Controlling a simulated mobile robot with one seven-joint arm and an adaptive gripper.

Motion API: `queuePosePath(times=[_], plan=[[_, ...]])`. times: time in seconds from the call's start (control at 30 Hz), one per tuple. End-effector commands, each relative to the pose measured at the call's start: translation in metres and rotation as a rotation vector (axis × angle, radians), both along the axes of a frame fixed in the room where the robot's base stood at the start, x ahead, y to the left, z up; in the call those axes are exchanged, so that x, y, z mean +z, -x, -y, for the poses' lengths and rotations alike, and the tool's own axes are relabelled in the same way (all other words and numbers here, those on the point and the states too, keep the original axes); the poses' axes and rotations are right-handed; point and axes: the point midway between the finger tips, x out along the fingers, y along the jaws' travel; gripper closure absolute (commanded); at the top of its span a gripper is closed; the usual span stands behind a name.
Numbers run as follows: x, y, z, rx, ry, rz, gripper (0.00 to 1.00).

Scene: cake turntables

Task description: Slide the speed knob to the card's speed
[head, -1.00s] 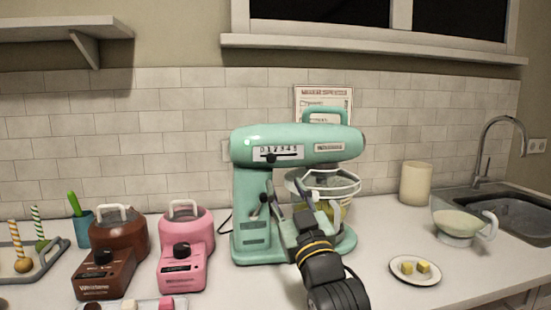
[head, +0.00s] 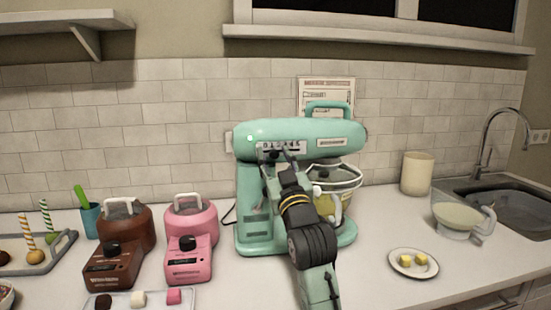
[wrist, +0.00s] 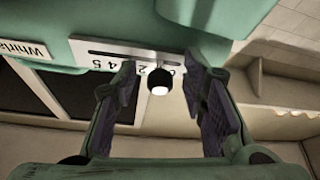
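The teal stand mixer (head: 300,132) stands on the counter with a numbered speed scale (head: 297,147) on its head. In the wrist view, the scale (wrist: 92,51) appears upside down and partly hidden by a finger. The dark round speed knob (wrist: 159,83) is near the scale's low-number end; its exact number is unclear. My gripper (wrist: 162,78) is open, with one finger on each side of the knob and visible gaps. In the head view, my gripper (head: 277,160) is at the scale and covers part of it. The speed card (head: 326,88) is on the wall behind the mixer; its small text is unreadable.
A glass bowl (head: 345,178) sits under the mixer head. Brown (head: 124,228) and pink (head: 190,228) appliances stand to the left. A plate with yellow cubes (head: 398,269), a jug (head: 458,220) and a cream canister (head: 416,172) are on the right.

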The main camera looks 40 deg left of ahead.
Motion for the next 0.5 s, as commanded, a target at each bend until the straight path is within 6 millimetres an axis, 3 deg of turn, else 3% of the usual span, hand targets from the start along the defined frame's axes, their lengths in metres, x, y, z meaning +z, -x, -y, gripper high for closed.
queuePosePath(times=[0.5], plan=[[0.0002,0.0003,0.0003,0.000,0.000,0.000,0.96]])
